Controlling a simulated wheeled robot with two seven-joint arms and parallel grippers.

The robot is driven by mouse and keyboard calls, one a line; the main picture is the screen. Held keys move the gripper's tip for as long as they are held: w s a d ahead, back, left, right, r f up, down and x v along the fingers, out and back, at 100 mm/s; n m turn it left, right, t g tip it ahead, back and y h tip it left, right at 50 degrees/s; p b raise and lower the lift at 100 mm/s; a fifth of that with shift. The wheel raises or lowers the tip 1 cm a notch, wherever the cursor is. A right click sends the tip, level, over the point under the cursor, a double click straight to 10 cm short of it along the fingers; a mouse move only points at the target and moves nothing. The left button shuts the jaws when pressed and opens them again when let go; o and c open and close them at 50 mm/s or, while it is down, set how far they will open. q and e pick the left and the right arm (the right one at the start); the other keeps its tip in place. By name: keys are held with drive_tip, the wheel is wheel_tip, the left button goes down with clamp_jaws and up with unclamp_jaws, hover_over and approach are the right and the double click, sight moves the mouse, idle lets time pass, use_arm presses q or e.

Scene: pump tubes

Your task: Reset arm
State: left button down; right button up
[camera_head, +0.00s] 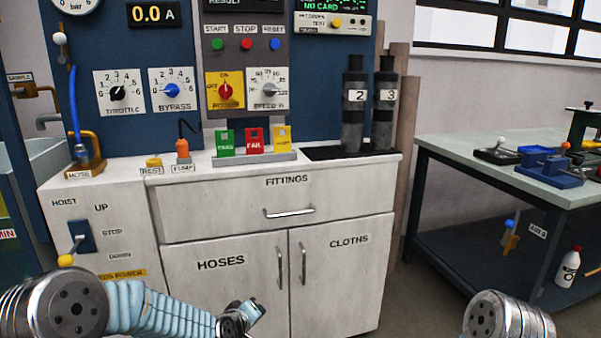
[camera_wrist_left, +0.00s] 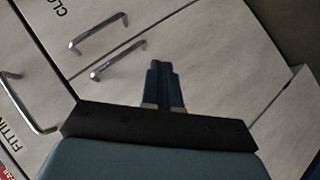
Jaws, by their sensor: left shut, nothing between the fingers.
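My left arm (camera_head: 165,312) reaches in from the lower left, with its gripper (camera_head: 252,312) low in front of the HOSES door (camera_head: 222,283). In the left wrist view the gripper's two fingers (camera_wrist_left: 164,88) are together, shut and empty, with the cabinet doors behind them. Of my right arm, only a rounded grey link (camera_head: 505,318) shows at the bottom right. My right gripper is outside both views.
The white cabinet has a FITTINGS drawer handle (camera_head: 289,212) and a CLOTHS door (camera_head: 348,270). Green, red and yellow cards (camera_head: 254,141) and two dark cylinders (camera_head: 354,105) stand on top. A workbench (camera_head: 470,155) stands right, with a white bottle (camera_head: 569,268) below.

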use_arm(q)
drive_tip(key=s+f+m+g, duration=0.3)
drive_tip(key=s+f+g, duration=0.3)
drive_tip(key=s+f, duration=1.1)
drive_tip(key=s+f+m+g+p, duration=0.1)
drive_tip(key=s+f+g, duration=0.3)
drive_tip(key=s, duration=1.1)
drive_tip(key=shift+s+a+f+m, duration=0.15)
drive_tip(key=shift+a+f+m, duration=0.05)
drive_tip(key=shift+f+m, duration=0.55)
drive_tip(key=shift+r, duration=0.1)
